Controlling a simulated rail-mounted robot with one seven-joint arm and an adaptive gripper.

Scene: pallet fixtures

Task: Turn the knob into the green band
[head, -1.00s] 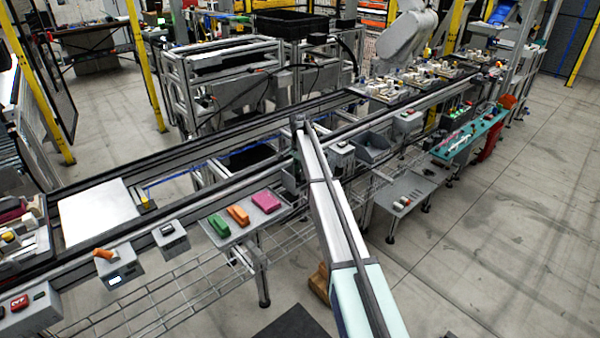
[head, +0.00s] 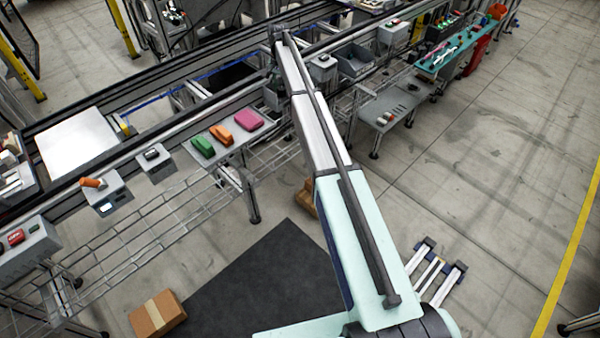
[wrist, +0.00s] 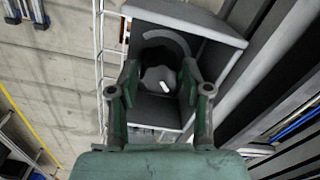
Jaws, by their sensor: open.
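A dark round knob (wrist: 153,76) with a short white mark sits on a grey box (wrist: 205,22) in the wrist view. A paler grey arc (wrist: 172,38) curves around the knob's far side; I cannot make out a green band. My gripper (wrist: 160,80) is open, with one finger on each side of the knob. I cannot tell whether the fingers touch it. In the head view my arm reaches to the rail, and the knob and its box cannot be picked out there.
In the head view, green (head: 203,147), orange (head: 221,135) and pink (head: 248,120) blocks lie on a side shelf. A box with an orange handle (head: 94,183) is left of them. A grey bin (head: 356,62) stands right of my arm.

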